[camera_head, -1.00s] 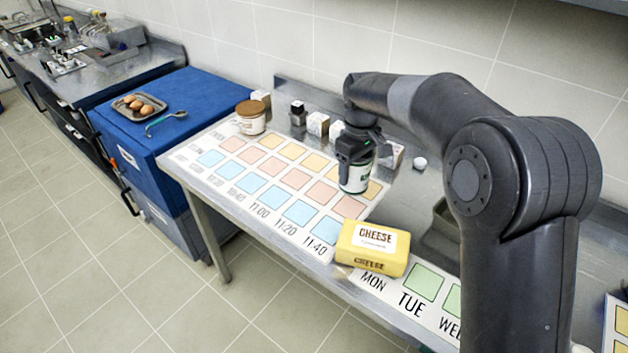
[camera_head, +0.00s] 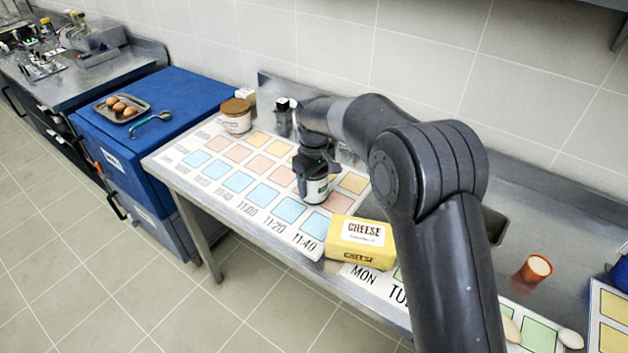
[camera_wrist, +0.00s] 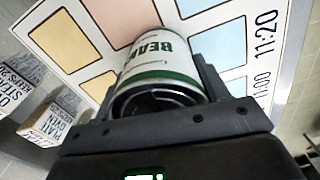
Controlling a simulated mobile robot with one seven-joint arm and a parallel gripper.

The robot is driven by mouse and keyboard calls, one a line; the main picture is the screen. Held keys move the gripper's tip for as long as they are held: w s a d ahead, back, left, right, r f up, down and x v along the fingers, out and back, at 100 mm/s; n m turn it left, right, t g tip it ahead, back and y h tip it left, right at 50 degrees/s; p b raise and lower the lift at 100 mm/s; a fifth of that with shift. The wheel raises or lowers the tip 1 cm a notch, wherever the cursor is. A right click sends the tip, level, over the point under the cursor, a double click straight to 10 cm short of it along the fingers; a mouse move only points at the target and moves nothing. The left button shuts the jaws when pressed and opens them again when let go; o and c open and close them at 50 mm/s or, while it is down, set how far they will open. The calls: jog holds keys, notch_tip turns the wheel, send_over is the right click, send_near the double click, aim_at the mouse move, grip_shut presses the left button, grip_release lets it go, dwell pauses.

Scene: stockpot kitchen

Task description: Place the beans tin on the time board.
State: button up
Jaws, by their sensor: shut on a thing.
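The beans tin (camera_head: 317,190) is white with a green band and stands roughly upright in my gripper (camera_head: 316,174). In the wrist view the tin (camera_wrist: 163,58) shows "BEAN" lettering between the two jaws, which are shut on it. The time board (camera_head: 262,193) lies flat on the steel counter, with rows of blue, pink and yellow squares and times along its front edge. The tin is over the board's right part, around the pink row near 11:20 and 11:40. I cannot tell whether its base touches the board.
A yellow cheese block (camera_head: 360,241) sits at the board's right front corner, over the weekday board (camera_head: 362,273). A wooden-lidded jar (camera_head: 236,117) stands at the back left. Small boxes and a dark-capped bottle (camera_head: 283,117) line the back. An orange cup (camera_head: 536,268) is right.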

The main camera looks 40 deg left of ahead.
jog(key=shift+f, duration=0.1)
jog(key=o, duration=1.3)
notch_tip(320, 180, up, 12)
jog(key=shift+r, duration=0.15)
